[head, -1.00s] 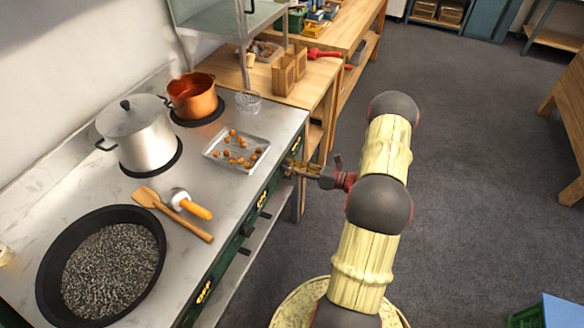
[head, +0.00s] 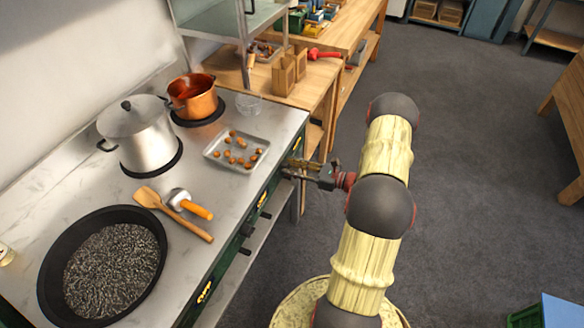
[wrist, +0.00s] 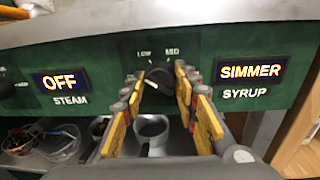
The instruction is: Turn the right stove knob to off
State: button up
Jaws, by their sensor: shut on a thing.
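The right stove knob (wrist: 158,78) is a dark round knob on the green front panel, seen in the wrist view under the marks LOW and MID. My gripper (wrist: 159,82) is shut on it, with one yellow finger on each side. The lit display (wrist: 251,71) to the right of it reads SIMMER above the word SYRUP. In the head view my gripper (head: 291,166) reaches the stove front (head: 268,193) near its right end; the fingers hide the knob there.
A left display (wrist: 62,81) reads OFF above STEAM. On the stove top stand a lidded pot (head: 142,140), a copper pot (head: 194,98), a tray (head: 211,153) of chestnuts and a dark pan (head: 50,275). Bowls (wrist: 62,140) sit below the panel.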

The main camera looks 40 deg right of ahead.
jog(key=n, duration=0.3)
jog(key=shift+a+n+h+b, duration=0.1)
jog(key=shift+n+h+b, duration=0.35)
jog(key=shift+n, duration=1.45)
jog(key=o, duration=1.2)
jog(key=shift+c, duration=0.2)
jog(key=f+v, duration=0.1)
jog(key=v, duration=1.1)
jog(key=shift+r, duration=0.5)
